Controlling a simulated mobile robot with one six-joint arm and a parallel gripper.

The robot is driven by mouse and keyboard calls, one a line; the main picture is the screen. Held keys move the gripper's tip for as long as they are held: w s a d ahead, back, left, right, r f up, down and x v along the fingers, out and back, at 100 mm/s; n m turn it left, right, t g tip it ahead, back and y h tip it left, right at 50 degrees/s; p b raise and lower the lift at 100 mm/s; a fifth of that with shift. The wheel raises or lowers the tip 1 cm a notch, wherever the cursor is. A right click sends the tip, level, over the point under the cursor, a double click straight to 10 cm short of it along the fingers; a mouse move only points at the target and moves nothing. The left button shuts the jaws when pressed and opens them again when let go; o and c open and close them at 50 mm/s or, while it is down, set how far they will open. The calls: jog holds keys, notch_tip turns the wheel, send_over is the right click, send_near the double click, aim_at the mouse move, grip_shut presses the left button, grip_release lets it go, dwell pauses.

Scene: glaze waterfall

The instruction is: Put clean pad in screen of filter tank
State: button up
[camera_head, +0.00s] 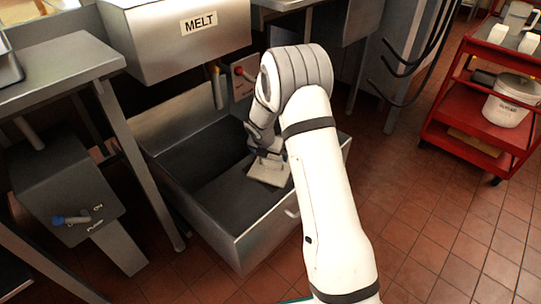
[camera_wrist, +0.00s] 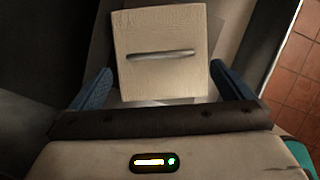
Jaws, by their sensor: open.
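A pale, square pad (camera_wrist: 160,25) with a raised bar handle (camera_wrist: 160,55) across it shows in the wrist view, just ahead of my gripper. My gripper (camera_wrist: 165,88) is open. Its two blue fingers stand at either side of the pad's near end, with a gap on each side. In the head view the pad (camera_head: 268,171) is inside the open steel tank (camera_head: 243,262), below my wrist, toward the tank's right side. My arm hides part of the tank, and I cannot make out a separate screen under the pad.
A steel box marked MELT (camera_head: 190,45) hangs over the back of the tank. A control box with a blue lever (camera_head: 72,220) stands at left. A red cart (camera_head: 480,125) with a white bucket (camera_head: 510,100) stands at right. The tiled floor (camera_head: 440,235) between is clear.

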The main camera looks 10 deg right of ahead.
jog(key=s+d+r+m+g+p, duration=0.2)
jog(key=s+d+r+m, duration=0.1)
jog(key=s+r+m, duration=1.5)
jog(key=s+r+m+y, duration=0.1)
jog(key=s+r+m, duration=0.2)
jog(key=s+m, duration=0.3)
jog(key=s+a+r+m+y, duration=0.1)
jog(key=s+m, duration=0.4)
jog(key=s, duration=0.8)
jog(key=shift+s+a+r+m+g, duration=0.2)
jog(key=shift+r+m+g, duration=0.2)
jog(key=shift+r, duration=0.5)
jog(key=shift+w, duration=0.2)
jog(key=shift+c, duration=0.4)
